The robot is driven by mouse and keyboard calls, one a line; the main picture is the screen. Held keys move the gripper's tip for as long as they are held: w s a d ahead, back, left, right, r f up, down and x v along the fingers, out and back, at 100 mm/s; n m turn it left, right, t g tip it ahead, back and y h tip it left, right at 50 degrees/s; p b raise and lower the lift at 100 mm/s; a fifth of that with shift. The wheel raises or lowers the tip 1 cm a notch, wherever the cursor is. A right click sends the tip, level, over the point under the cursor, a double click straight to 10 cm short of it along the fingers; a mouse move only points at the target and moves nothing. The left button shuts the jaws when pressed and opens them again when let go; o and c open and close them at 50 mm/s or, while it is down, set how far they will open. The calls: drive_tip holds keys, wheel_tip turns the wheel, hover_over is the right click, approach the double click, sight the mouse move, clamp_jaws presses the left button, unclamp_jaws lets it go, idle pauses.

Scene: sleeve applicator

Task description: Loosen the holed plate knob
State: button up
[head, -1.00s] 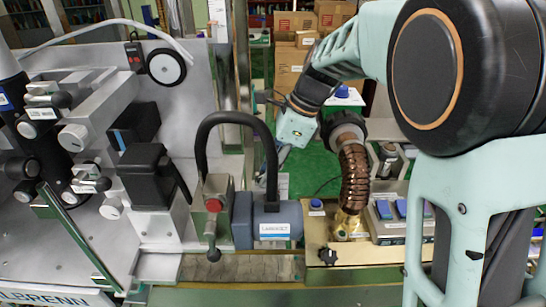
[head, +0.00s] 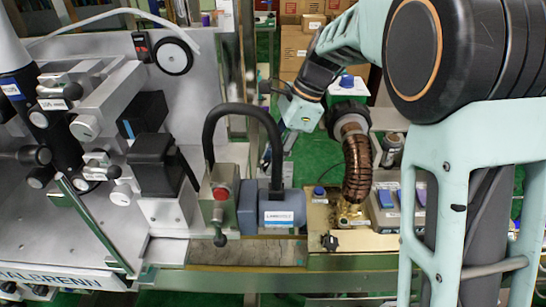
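I cannot tell for certain which knob is the holed plate knob. A small black lobed knob (head: 330,242) sits at the front of a brass-coloured plate (head: 350,262), below the copper ribbed hose. Several grey and black round knobs, such as a grey one (head: 84,127), sit on the labelling machine (head: 205,95) at the left. My gripper (head: 284,98) hangs in the air behind the blue-grey motor, up and left of the brass plate. It touches no knob that I can see. Its fingers are small and partly hidden, so their opening is unclear.
A blue-grey motor (head: 278,208), a thick black curved hose (head: 243,108) and a red-buttoned box (head: 220,193) stand between the machine and the brass plate. The copper hose (head: 357,168) rises close to my gripper. Cardboard boxes (head: 294,45) stand behind on green floor.

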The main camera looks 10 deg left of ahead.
drive_tip(key=shift+o, duration=1.1)
drive_tip(key=v, duration=1.2)
drive_tip(key=shift+d, duration=0.1)
